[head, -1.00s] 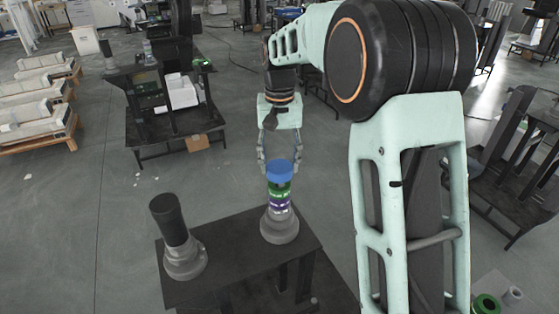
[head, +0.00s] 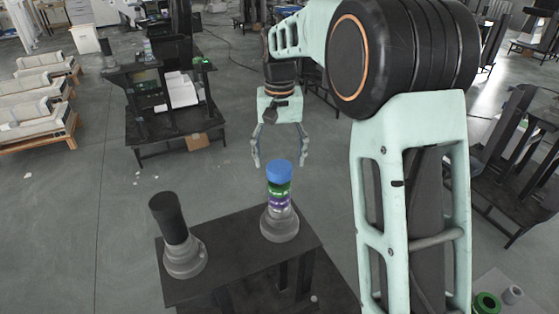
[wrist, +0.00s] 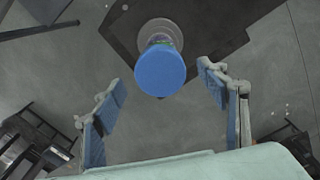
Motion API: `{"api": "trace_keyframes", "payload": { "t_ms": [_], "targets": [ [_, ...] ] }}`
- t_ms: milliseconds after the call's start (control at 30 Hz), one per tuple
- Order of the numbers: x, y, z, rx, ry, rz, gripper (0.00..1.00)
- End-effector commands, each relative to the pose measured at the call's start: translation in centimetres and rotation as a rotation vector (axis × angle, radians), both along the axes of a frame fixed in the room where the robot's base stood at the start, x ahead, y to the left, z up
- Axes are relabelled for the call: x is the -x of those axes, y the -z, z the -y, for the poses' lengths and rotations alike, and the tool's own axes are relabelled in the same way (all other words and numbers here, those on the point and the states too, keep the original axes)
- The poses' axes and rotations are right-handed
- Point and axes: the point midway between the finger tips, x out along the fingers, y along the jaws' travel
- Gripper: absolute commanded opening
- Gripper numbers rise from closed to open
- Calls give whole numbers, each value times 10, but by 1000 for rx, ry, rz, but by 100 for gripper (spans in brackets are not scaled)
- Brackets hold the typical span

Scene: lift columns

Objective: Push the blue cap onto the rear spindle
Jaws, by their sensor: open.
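The blue cap (head: 279,170) sits on top of the right-hand column on the dark table, above a green ring (head: 279,188) and a purple ring (head: 278,202). The column rises from a grey flanged base (head: 279,225). Any spindle inside the stack is hidden. In the wrist view the blue cap (wrist: 160,72) shows from above, ahead of the fingers and roughly centred between them. My gripper (head: 280,163) is open and empty, with its fingers spread wide. It does not touch the cap.
A second column with a black top (head: 167,212) stands on a grey base to the left on the same dark table (head: 225,265). A workstation (head: 170,110) with white boxes stands at the back left. Floor behind the table is clear.

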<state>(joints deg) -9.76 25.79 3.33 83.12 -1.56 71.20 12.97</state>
Motion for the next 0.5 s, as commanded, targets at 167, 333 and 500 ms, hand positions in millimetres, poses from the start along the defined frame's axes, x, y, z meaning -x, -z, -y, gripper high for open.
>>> {"api": "trace_keyframes", "payload": {
  "t_ms": [167,333,500],
  "targets": [
    [-1,-39,0,-2,0,6,67],
    [-1,-75,-1,-1,0,5,67],
    [-1,-97,0,-1,0,3,67]
  ]
}}
